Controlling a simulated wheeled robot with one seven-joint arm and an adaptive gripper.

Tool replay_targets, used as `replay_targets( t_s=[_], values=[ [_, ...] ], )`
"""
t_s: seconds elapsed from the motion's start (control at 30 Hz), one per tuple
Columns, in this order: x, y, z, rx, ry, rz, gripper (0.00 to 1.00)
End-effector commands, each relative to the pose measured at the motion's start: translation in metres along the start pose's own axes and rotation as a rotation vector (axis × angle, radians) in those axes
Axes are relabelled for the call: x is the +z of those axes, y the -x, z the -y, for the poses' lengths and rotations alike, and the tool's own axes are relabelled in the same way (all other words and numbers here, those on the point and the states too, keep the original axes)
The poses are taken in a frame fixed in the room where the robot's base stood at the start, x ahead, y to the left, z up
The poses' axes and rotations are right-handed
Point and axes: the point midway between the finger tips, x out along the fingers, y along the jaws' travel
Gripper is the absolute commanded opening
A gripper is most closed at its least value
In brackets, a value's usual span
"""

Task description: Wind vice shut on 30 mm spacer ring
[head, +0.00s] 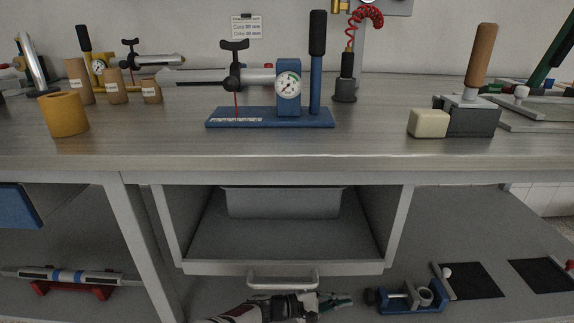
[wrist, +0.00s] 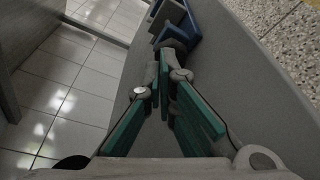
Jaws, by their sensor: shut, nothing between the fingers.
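The small blue vice (head: 398,302) sits on the lower shelf at bottom right in the head view. A grey ring (head: 426,296), apparently the spacer ring, stands at its right part; whether the jaws touch it is too small to tell. A dark knob or handle end (head: 370,297) faces left toward my gripper. My gripper (head: 346,300) lies just left of the vice, apart from it, shut and empty. In the wrist view my gripper (wrist: 163,72) shows green pads meeting at the tips, with blue vice parts (wrist: 178,32) just beyond them. The ring cannot be made out there.
Above is the bench top (head: 190,150) with a blue press (head: 270,117) and an orange cylinder (head: 64,114). An open compartment (head: 285,240) holding a grey bin, with a handle (head: 283,281), overhangs the shelf. Dark mats (head: 472,281) lie right of the vice.

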Motion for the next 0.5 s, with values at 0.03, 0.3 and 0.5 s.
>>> replay_targets(
  t_s=[0.03,0.3,0.5],
  values=[
    [0.003,-0.005,-0.002,0.002,0.001,0.003,0.00],
    [0.011,-0.037,-0.002,0.001,0.002,0.002,0.00],
    [0.015,-0.054,-0.001,0.000,0.003,0.001,0.00]
  ],
)
